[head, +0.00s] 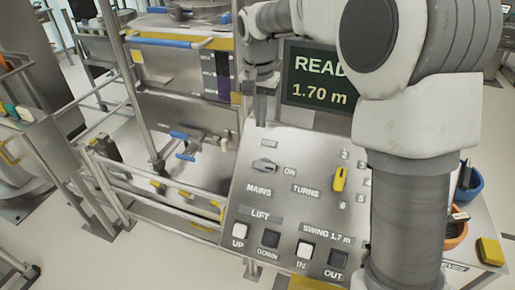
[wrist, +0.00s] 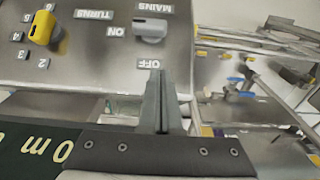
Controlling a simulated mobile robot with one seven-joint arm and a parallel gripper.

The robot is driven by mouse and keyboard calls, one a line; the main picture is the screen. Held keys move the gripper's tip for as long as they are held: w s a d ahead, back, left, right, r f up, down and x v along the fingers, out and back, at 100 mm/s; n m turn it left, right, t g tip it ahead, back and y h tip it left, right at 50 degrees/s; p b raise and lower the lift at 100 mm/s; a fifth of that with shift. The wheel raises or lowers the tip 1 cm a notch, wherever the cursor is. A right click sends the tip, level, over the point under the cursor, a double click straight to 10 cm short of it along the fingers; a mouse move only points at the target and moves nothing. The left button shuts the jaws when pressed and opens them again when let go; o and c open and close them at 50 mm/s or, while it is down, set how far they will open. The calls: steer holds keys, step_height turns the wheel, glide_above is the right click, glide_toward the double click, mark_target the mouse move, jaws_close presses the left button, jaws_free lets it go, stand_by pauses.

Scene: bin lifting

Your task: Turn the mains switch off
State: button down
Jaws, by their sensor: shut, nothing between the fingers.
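The mains switch (head: 265,166) is a grey knob on the sloping control panel, with OFF printed above it and ON to its right. Its long axis lies sideways, in line with the ON side. In the wrist view the knob (wrist: 150,30) appears upside down, beyond the OFF label (wrist: 150,63). My gripper (head: 261,122) is shut and empty, pointing down near the panel's top edge, above the OFF label. In the wrist view its closed fingertips (wrist: 157,74) end close to that label, apart from the knob.
A yellow TURNS knob (head: 340,179) sits to the right of the switch. LIFT and SWING buttons line the lower panel, including the UP button (head: 239,232). A display (head: 318,78) reading 1.70 m stands behind. My arm hides the panel's right part.

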glide_above(258, 160)
steer(key=w, duration=0.3)
steer(key=f, duration=0.6)
steer(key=shift+s+d, duration=0.2)
steer(key=shift+d, duration=0.2)
steer(key=shift+s+a+f+p, duration=0.2)
steer(key=shift+s+a+f, duration=0.05)
steer(key=shift+s+f, duration=0.4)
steer(key=shift+s+a+f+p, duration=0.2)
steer(key=shift+s+f, duration=0.3)
steer(key=shift+f, duration=0.2)
